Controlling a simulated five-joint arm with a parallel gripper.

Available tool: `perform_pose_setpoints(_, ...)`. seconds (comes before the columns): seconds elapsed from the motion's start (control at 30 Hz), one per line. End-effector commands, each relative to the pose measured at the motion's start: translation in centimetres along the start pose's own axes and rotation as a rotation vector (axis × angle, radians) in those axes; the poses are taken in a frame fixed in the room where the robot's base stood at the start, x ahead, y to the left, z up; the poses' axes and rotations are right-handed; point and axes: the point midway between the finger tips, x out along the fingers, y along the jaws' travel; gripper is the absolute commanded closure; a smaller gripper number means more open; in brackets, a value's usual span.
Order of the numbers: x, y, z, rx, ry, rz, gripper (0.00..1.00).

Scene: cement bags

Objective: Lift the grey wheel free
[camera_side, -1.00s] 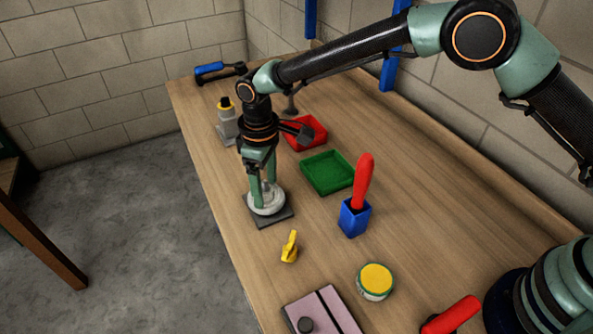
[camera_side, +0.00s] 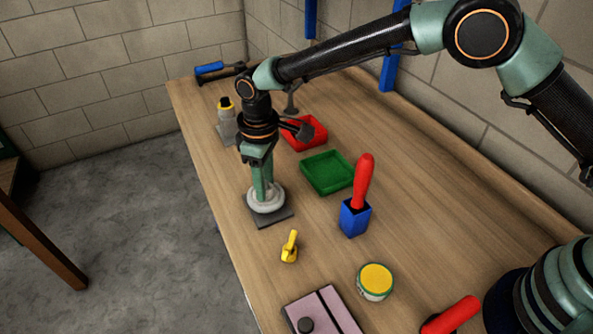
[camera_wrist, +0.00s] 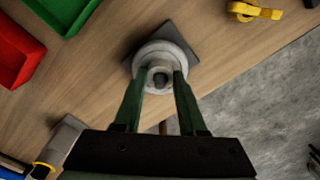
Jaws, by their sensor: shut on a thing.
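The grey wheel (camera_side: 270,206) sits on a dark square base plate (camera_side: 280,219) near the left edge of the bench. In the wrist view the wheel (camera_wrist: 160,50) is a pale round disc with a raised hub around a dark central peg (camera_wrist: 160,79). My gripper (camera_side: 263,188) points down over the wheel, its green fingers drawn together. In the wrist view my gripper (camera_wrist: 160,75) has a finger on each side of the hub, shut on the wheel. The wheel's lower side and any gap to the plate are hidden.
A green tray (camera_side: 327,173) and a red tray (camera_side: 318,131) lie behind right. A blue holder (camera_side: 354,219) with a red handle stands right. A yellow part (camera_side: 290,246) and a yellow-lidded tin (camera_side: 375,281) lie in front. A grey bottle (camera_side: 227,122) stands behind left.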

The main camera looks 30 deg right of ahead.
Motion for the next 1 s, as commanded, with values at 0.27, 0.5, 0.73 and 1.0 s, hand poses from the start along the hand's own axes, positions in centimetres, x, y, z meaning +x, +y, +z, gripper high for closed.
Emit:
perform_pose_setpoints(0.27, -0.6, 0.0, 0.0, 0.000, 0.000, 0.000, 1.00)
perform_pose_setpoints(0.5, -1.0, 0.0, 0.0, 0.000, 0.000, 0.000, 1.00)
perform_pose_setpoints(0.73, -1.4, 0.0, 0.0, 0.000, 0.001, 0.000, 1.00)
perform_pose_setpoints(1.0, -1.9, 0.0, 0.0, 0.000, 0.001, 0.000, 1.00)
